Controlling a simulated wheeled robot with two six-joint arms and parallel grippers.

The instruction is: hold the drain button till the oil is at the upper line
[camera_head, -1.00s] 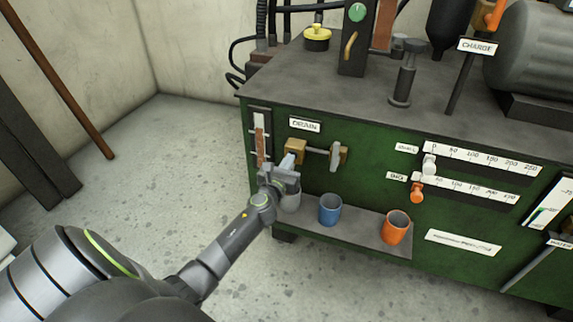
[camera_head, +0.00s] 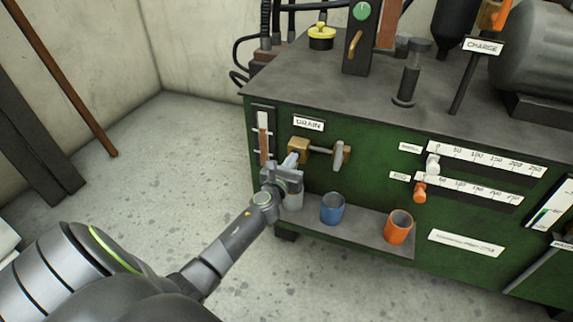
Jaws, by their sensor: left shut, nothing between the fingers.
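The green machine's front carries a DRAIN label (camera_head: 309,124). Below it is a brass block (camera_head: 298,149) with a rod running right to a lever-like piece (camera_head: 339,156). A separate button is not clearly visible. Left of the label is an upright sight gauge (camera_head: 263,135) with a brown column under a pale upper part; small marks cross it, and the column's top looks near the upper mark. My left gripper (camera_head: 290,161) is shut and empty, its tips at the lower left of the brass block, partly covering it. I cannot tell whether they touch. My right gripper is out of view.
A low shelf (camera_head: 362,232) holds a grey cup (camera_head: 294,201) partly behind my gripper, a blue cup (camera_head: 332,209) and an orange cup (camera_head: 398,227). White and orange sliders sit on scales to the right.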

